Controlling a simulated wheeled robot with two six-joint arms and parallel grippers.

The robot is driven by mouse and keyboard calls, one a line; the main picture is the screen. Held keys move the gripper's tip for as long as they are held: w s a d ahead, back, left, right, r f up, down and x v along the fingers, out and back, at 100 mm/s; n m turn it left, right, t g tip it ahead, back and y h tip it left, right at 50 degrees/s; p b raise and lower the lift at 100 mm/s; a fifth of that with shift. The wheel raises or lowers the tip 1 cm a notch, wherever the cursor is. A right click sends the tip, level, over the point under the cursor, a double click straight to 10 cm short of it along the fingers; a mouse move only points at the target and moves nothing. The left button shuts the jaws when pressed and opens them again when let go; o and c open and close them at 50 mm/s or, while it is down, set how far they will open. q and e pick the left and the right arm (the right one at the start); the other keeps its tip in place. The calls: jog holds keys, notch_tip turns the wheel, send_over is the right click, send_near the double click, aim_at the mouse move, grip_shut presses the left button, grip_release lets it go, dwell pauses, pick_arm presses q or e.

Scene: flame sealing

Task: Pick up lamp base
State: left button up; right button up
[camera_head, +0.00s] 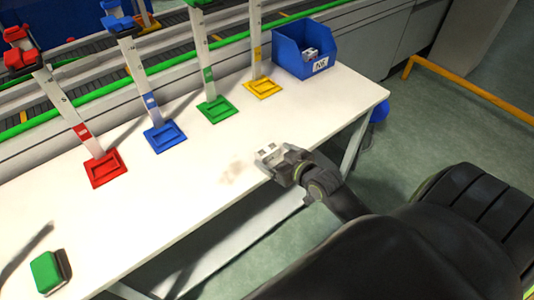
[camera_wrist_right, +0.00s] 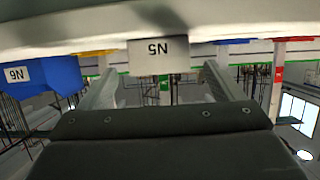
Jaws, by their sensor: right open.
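My right gripper (camera_head: 268,155) is open above the front edge of the white table (camera_head: 205,165). In the right wrist view its two fingers (camera_wrist_right: 160,82) are spread apart, with a white label reading N5 (camera_wrist_right: 158,55) showing upside down between them. I cannot tell whether they touch anything. I cannot pick out a lamp base for certain. The blue bin (camera_head: 290,62) at the table's far right end holds small white and grey pieces (camera_head: 310,54). The bin also shows in the right wrist view (camera_wrist_right: 62,75). My left gripper is not in view.
Upright strips stand on red (camera_head: 104,176), blue (camera_head: 165,143), green (camera_head: 216,115) and yellow (camera_head: 264,92) bases along the table. A green block (camera_head: 46,273) lies at the near left. A conveyor with green rails (camera_head: 80,102) runs behind. The table's middle front is clear.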

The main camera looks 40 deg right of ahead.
aim_at(269, 153)
jog(key=shift+p+x, duration=0.3)
jog(key=shift+x, duration=2.9)
jog(key=c, duration=1.2)
